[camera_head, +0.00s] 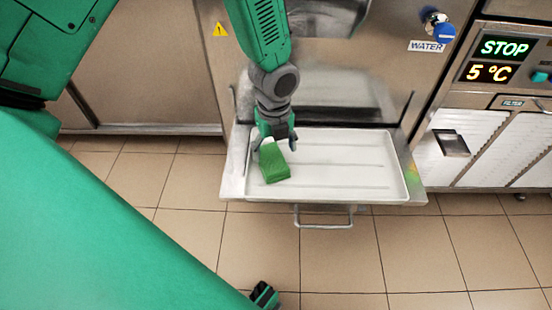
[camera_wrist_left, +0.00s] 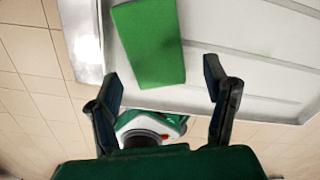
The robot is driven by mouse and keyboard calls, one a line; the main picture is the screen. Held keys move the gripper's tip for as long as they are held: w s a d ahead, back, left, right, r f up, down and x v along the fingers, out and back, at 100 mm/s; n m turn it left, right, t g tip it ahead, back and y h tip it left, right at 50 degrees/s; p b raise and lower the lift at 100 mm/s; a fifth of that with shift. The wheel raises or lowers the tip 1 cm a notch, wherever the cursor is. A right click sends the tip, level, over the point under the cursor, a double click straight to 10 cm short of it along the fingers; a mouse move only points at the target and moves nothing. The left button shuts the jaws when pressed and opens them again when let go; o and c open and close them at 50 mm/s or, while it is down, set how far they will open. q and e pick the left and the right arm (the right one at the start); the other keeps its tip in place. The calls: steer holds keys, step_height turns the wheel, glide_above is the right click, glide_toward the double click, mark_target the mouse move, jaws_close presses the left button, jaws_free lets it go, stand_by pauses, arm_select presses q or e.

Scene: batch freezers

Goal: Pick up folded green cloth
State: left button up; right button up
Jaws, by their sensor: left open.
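The folded green cloth (camera_head: 274,163) lies on the left part of a white tray (camera_head: 345,193). In the left wrist view the cloth (camera_wrist_left: 149,43) is a flat green rectangle ahead of the fingers. My left gripper (camera_head: 276,143) is over the tray at the cloth's far end. In the left wrist view my left gripper (camera_wrist_left: 160,92) is open, its two fingers apart with nothing between them. Whether a finger touches the cloth cannot be told.
The tray sits on a metal shelf with a handle (camera_head: 324,225) in front of a steel machine. A panel reading STOP and 5 °C (camera_head: 505,58) and a blue WATER knob (camera_head: 444,33) are at the right. Tiled floor (camera_head: 345,260) lies below.

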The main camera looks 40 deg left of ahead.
mark_target(271, 159)
arm_select(q)
steer(key=f, duration=0.1)
steer(key=a+f+b, duration=0.1)
steer(key=f, duration=0.1)
steer(key=a+f+b, duration=0.1)
steer(key=f, duration=0.1)
steer(key=shift+d+f+b, duration=0.2)
steer(key=shift+f+b, duration=0.1)
steer(key=shift+d, duration=0.25)
steer(key=shift+w+d+r, duration=0.1)
steer(key=shift+d, duration=0.25)
steer(key=shift+c, duration=0.5)
steer(key=c, duration=0.7)
steer(key=shift+a, duration=0.5)
steer(key=shift+c, duration=0.6)
arm_select(e)
steer(key=shift+a+f, duration=0.3)
steer(key=shift+f, duration=0.25)
steer(key=shift+a+f, duration=0.3)
steer(key=shift+f, duration=0.2)
arm_select(q)
steer(key=shift+d, duration=0.1)
